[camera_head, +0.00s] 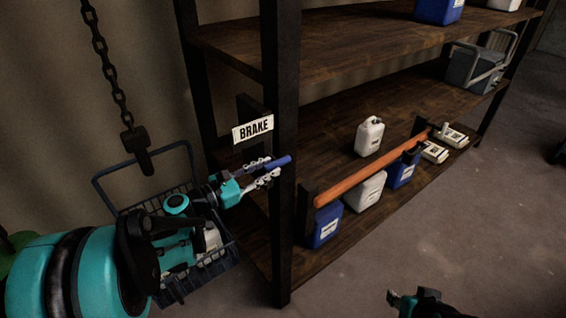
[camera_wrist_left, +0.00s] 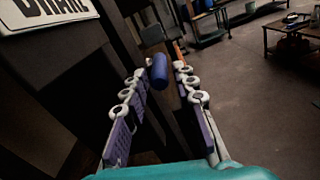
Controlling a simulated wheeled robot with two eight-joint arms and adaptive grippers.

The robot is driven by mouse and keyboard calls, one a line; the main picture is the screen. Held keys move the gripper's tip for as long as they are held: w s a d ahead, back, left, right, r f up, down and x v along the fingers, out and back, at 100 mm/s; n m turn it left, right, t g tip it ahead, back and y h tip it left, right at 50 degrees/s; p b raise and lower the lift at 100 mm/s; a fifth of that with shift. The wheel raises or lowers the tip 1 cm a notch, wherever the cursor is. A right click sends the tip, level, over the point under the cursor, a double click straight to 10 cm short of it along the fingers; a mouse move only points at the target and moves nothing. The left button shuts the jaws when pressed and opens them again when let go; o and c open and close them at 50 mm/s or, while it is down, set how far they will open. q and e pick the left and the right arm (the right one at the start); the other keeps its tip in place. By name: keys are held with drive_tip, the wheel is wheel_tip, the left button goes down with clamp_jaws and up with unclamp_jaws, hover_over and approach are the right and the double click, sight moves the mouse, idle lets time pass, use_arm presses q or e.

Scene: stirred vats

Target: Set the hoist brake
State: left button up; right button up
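A white sign reading BRAKE (camera_head: 253,129) is fixed beside the shelf's front post; part of it shows at the upper left of the left wrist view (camera_wrist_left: 45,10). Below it a blue cylindrical handle (camera_head: 279,162) sticks out by the post. It also shows in the left wrist view (camera_wrist_left: 159,71). My left gripper (camera_head: 268,169) is at the handle. Its fingers are spread, with the handle's end between the fingertips and a gap at the right finger (camera_wrist_left: 166,68). Contact at the left finger is unclear. Part of my right arm (camera_head: 425,302) shows at the bottom edge; its finger state is unclear.
A chain (camera_head: 107,62) with a hook block hangs left, above a wire basket (camera_head: 180,285). The wooden rack (camera_head: 340,45) holds blue and white jugs (camera_head: 369,136) and a grey-blue carrier. An orange bar (camera_head: 365,172) runs along its lower front.

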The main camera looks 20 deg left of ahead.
sight(280, 163)
use_arm(q)
drive_tip(key=x, duration=0.4)
drive_tip(key=shift+w+d+b, duration=0.25)
drive_tip(key=shift+b, duration=0.1)
clamp_jaws()
